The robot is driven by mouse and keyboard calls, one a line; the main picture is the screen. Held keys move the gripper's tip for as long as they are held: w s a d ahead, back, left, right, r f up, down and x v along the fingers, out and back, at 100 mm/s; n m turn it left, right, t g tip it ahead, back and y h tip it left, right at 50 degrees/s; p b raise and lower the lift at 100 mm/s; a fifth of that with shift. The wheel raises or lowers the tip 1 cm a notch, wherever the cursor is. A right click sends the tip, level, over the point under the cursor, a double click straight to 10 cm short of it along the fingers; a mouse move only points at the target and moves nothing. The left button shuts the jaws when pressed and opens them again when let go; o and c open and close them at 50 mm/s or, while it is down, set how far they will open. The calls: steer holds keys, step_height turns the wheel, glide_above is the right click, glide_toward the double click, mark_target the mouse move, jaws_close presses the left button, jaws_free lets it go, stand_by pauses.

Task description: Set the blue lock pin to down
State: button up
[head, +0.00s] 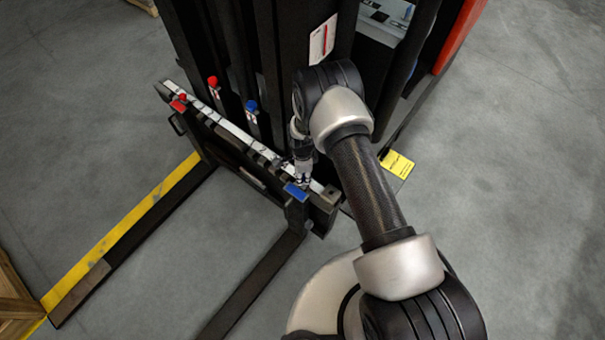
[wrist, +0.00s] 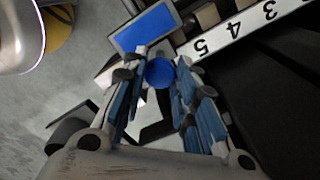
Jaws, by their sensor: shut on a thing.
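The blue lock pin shows in the wrist view as a round blue knob (wrist: 160,72) between the fingertips of my gripper (wrist: 161,58). The fingers are closed on it from both sides. A flat blue plate (wrist: 146,28) lies just beyond the knob, and it also shows in the head view (head: 296,191) at the right end of the fork carriage. In the head view my gripper (head: 300,180) points down at the carriage's top bar beside this plate. The knob is hidden there behind the fingers, and whether the pin is up or down cannot be told.
A numbered strip (wrist: 232,33) runs along the carriage bar. Another blue knob (head: 251,105) and a red knob (head: 213,81) stand behind the bar. A red plate (head: 178,106) is at its left end. The dark mast (head: 285,60) rises close behind my gripper. Forks extend toward the lower left.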

jaws_close()
step_height(320, 180, down, 4)
steer(key=b, duration=0.3)
steer(key=shift+r, duration=0.25)
steer(key=shift+s+r, duration=0.1)
steer(key=o, duration=0.7)
jaws_free()
steer(key=shift+c, duration=0.2)
